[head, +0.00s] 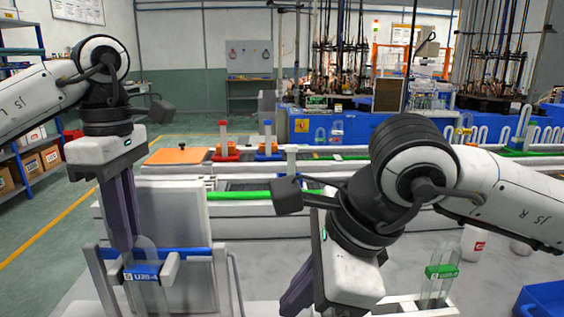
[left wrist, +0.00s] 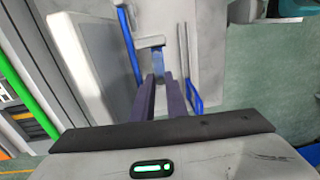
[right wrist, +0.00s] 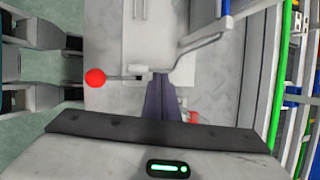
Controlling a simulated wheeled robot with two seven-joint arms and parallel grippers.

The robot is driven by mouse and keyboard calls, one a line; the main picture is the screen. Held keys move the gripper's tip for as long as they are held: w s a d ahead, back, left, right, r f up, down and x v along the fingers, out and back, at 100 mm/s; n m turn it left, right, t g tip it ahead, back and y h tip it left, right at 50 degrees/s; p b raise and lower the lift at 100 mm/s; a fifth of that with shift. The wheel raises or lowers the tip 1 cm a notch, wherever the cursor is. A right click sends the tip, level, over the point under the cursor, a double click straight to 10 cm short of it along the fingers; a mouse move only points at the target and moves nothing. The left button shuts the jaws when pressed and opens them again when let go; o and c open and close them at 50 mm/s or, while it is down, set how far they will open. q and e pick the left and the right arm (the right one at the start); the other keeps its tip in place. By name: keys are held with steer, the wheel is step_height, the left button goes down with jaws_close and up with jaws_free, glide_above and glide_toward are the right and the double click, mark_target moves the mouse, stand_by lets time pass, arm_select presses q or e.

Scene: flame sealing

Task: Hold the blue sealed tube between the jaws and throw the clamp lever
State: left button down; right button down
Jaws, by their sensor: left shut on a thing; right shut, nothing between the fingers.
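The blue sealed tube (head: 142,272), a clear U-shape with a blue label, stands upright between grey jaw arms (head: 171,268) at the lower left of the head view. My left gripper (head: 124,247) is shut on its upper part from above; its fingertips also meet a blue part in the left wrist view (left wrist: 161,78). Whether the jaws touch the tube is unclear. My right gripper (head: 296,302) is shut and empty, pointing down. In the right wrist view, the clamp lever's red ball knob (right wrist: 96,77) lies left of the right gripper's fingertips (right wrist: 160,78). I cannot make out the lever in the head view.
A green-labelled tube (head: 441,271) stands in a holder at the lower right. A blue bin (head: 543,300) and a white bottle (head: 473,243) are on the right. The conveyor (head: 345,170) runs behind.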

step_height(320, 180, up, 8)
steer(key=shift+r, duration=0.25)
stand_by(0.7)
